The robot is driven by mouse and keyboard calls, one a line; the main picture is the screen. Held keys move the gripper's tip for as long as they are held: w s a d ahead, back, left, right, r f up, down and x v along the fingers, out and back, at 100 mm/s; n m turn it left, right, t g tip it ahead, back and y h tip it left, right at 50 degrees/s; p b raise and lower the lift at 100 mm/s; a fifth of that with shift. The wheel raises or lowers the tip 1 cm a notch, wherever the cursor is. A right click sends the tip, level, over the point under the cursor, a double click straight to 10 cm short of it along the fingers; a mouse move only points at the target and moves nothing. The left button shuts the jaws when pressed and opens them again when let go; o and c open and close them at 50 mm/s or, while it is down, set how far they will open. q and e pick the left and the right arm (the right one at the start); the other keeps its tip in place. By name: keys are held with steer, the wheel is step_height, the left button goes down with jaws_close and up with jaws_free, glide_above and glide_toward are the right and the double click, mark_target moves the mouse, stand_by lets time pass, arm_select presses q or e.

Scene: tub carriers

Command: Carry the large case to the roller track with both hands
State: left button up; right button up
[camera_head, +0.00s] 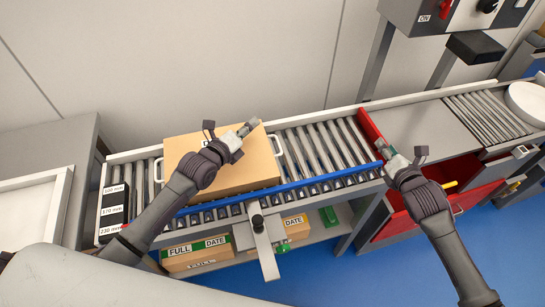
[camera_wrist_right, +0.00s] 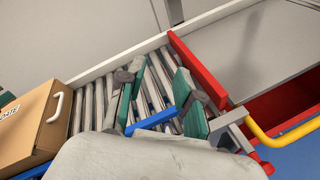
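The large case is a brown carton (camera_head: 252,172) with a white handle on each side. It rests on the left part of the roller track (camera_head: 322,145), and its right side with a handle shows in the right wrist view (camera_wrist_right: 32,128). My left gripper (camera_head: 249,127) is over the far right part of the case top and partly hides its label. Whether it touches the case or is open is unclear. My right gripper (camera_head: 385,150) is at the track's front edge, right of the case and apart from it. In the wrist view its green-padded fingers (camera_wrist_right: 156,97) are spread, with nothing between them.
A red stop plate (camera_head: 372,134) crosses the track right of the rollers. A blue rail (camera_head: 310,183) runs along the front. Labelled cartons (camera_head: 196,255) sit on the shelf below. An open red drawer (camera_head: 400,222) is at the right. The rollers between case and red plate are bare.

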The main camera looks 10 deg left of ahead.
arm_select(q)
steer(key=shift+w+d, duration=0.1)
steer(key=shift+d, duration=0.4)
arm_select(e)
steer(key=v, duration=1.2)
